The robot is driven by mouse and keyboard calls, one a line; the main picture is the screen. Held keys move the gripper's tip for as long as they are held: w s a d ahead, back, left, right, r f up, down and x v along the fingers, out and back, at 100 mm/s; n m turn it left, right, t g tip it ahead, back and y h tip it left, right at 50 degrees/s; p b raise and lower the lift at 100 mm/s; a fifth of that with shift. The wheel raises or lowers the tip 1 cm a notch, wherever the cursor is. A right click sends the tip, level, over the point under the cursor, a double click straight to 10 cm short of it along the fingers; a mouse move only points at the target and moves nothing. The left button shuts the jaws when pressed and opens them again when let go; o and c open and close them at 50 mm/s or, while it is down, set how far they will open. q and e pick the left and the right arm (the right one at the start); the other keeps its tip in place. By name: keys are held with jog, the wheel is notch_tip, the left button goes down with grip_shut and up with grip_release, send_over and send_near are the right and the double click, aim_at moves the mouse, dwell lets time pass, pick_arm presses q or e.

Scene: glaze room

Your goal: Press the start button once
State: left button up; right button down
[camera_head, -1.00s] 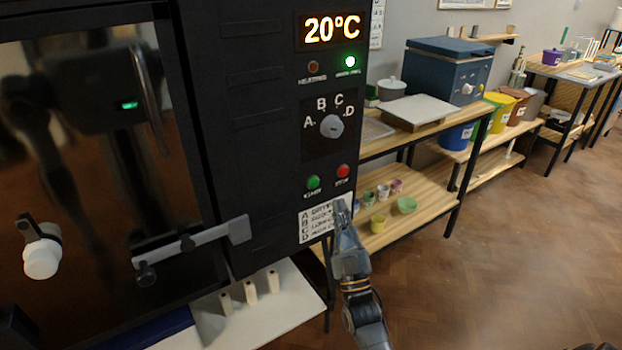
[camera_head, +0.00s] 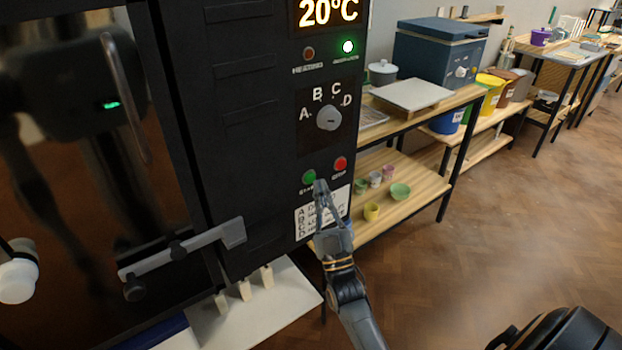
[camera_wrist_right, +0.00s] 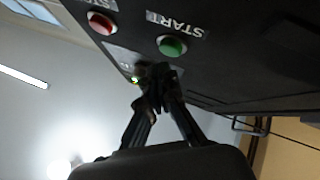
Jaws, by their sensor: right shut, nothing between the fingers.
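The green start button (camera_head: 309,177) is on the black kiln control panel (camera_head: 270,200), left of the red stop button (camera_head: 341,163). My right gripper (camera_head: 321,186) is shut and empty, its fingertips just below and right of the green button in the head view. In the right wrist view the green start button (camera_wrist_right: 172,46) and its START label show just beyond the fingertips (camera_wrist_right: 158,80), with the red button (camera_wrist_right: 101,22) to the left. I cannot tell whether the fingertips touch the panel. My left gripper is not clearly in view.
A dial (camera_head: 329,117) marked A to D and a 20°C display (camera_head: 329,12) sit above the buttons. A label card (camera_head: 304,224) is below them. A wooden shelf (camera_head: 415,190) with small cups stands to the right. Open floor (camera_head: 480,240) lies at right.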

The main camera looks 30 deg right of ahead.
pick_arm(q)
jog(key=shift+w+d, duration=0.15)
jog(key=shift+w, duration=0.2)
dwell(0.5)
pick_arm(e)
jog(key=shift+w, duration=0.1)
pick_arm(q)
jog(key=shift+f, duration=0.15)
pick_arm(e)
jog(key=shift+w, duration=0.35)
pick_arm(q)
jog(key=shift+f, duration=0.1)
pick_arm(e)
jog(key=shift+w, duration=0.15)
pick_arm(q)
jog(key=shift+s+d+f+b, duration=0.1)
jog(key=shift+d+b, duration=0.05)
jog(key=shift+b, duration=0.2)
pick_arm(e)
jog(key=shift+w, duration=0.25)
jog(key=shift+s, duration=0.15)
dwell(0.3)
pick_arm(q)
jog(key=shift+a+r+p, duration=0.4)
pick_arm(e)
jog(key=shift+s, duration=0.75)
